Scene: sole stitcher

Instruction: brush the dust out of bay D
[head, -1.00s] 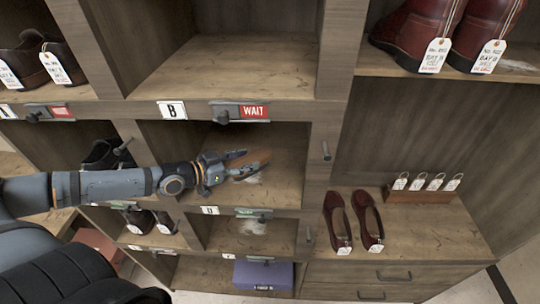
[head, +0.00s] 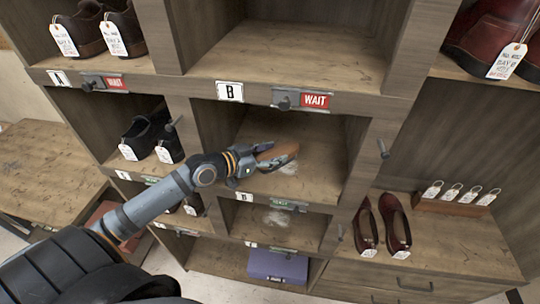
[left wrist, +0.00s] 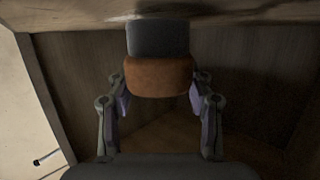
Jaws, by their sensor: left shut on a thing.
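My left gripper (head: 262,158) is shut on a brush with a brown wooden block (head: 280,156) and reaches into the middle bay (head: 318,150) under bay B. The small plate on that bay's lower edge (head: 245,197) is hard to read. Pale dust (head: 284,168) lies on the bay floor beside and below the brush. In the left wrist view the brush's brown block (left wrist: 158,78) sits between the two fingers, with a dark grey part beyond it. Whether the bristles touch the floor is unclear. My right gripper is out of view.
The bay below holds another pale dust patch (head: 280,217). Black shoes (head: 150,135) stand in the bay to the left. Red flats (head: 382,225) and a rack of tags (head: 455,200) are to the right. A purple box (head: 278,266) is low down. Knobs stick out from the shelf edges.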

